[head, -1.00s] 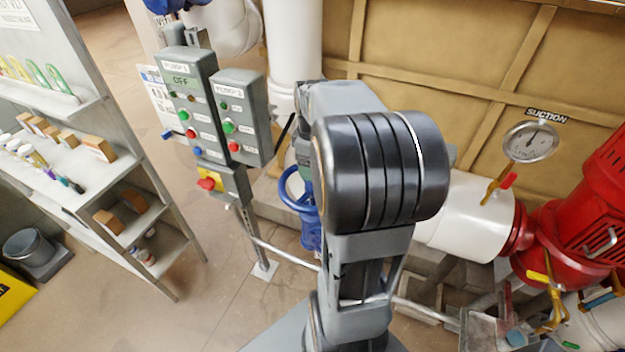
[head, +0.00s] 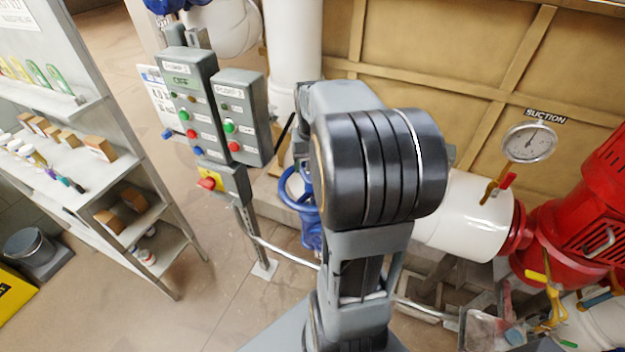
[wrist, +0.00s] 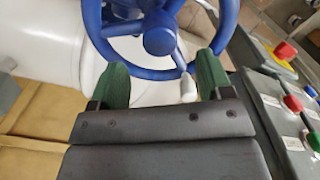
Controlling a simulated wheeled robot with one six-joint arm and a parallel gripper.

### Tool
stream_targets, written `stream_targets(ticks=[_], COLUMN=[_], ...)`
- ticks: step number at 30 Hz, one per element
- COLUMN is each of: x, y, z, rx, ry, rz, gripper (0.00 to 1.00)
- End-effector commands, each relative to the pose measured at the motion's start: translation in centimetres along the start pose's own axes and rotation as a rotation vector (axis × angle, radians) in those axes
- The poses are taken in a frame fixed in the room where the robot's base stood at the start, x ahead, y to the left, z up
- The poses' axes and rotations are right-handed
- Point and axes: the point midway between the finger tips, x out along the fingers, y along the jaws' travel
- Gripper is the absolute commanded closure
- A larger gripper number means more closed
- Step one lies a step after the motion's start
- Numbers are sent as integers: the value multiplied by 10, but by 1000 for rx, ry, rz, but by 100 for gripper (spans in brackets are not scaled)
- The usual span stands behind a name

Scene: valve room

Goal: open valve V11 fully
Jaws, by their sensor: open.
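A blue valve handwheel (wrist: 160,73) fills the top of the wrist view, with a round hub and spokes. No tag reading V11 is legible. The wheel also shows in the head view (head: 297,190), partly hidden behind my arm. My gripper (wrist: 162,58) is open, with two green fingers. Its fingertips are close to the lower rim, one on each side of the wheel's bottom part; I cannot tell whether they touch it. A small grey rod with a pale end (wrist: 187,88) shows between the fingers. The head view hides my gripper behind the arm.
A pump control box (head: 188,100) reading OFF and a second box (head: 240,118) stand left of the wheel, with a red knob (head: 207,183) below. White pipe (head: 470,215), a suction gauge (head: 530,142) and a red pump (head: 590,220) are right. A shelf (head: 150,220) stands left.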

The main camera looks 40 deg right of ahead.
Motion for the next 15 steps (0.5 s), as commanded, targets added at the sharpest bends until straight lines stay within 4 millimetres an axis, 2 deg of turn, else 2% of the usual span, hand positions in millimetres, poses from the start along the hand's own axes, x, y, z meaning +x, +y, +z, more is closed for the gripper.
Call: stream_targets(ticks=[15], x=[4], y=[0], z=[0], rx=[42], ry=[-1], rz=[0], gripper=[28])
